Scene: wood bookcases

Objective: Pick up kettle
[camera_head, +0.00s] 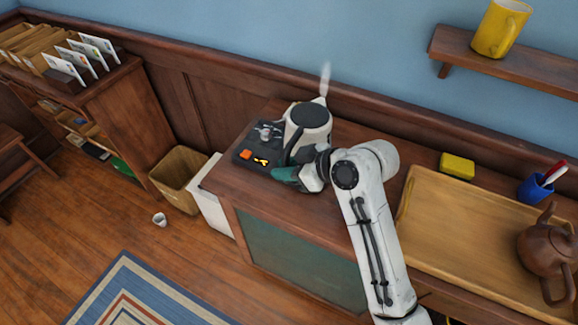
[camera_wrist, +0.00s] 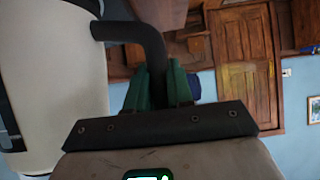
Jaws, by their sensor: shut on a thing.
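The white kettle (camera_head: 309,118) with a dark lid and black handle stands upright at the back of the wooden counter (camera_head: 245,180), with a pale wisp of steam above it. My gripper (camera_head: 285,175) reaches in from the right and is at the kettle's handle, on the near side. In the wrist view, the kettle's white body (camera_wrist: 60,80) fills the left side. Its black handle bends down between the green fingers of my gripper (camera_wrist: 158,85), which is shut on it. I cannot tell whether the kettle's base touches the counter.
A dark tray (camera_head: 246,163) with small orange and grey items lies left of the kettle. A wooden tray (camera_head: 445,225) with a brown teapot (camera_head: 548,248), a yellow block (camera_head: 457,166) and a blue cup (camera_head: 535,189) are to the right. A bin (camera_head: 180,175) stands on the floor.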

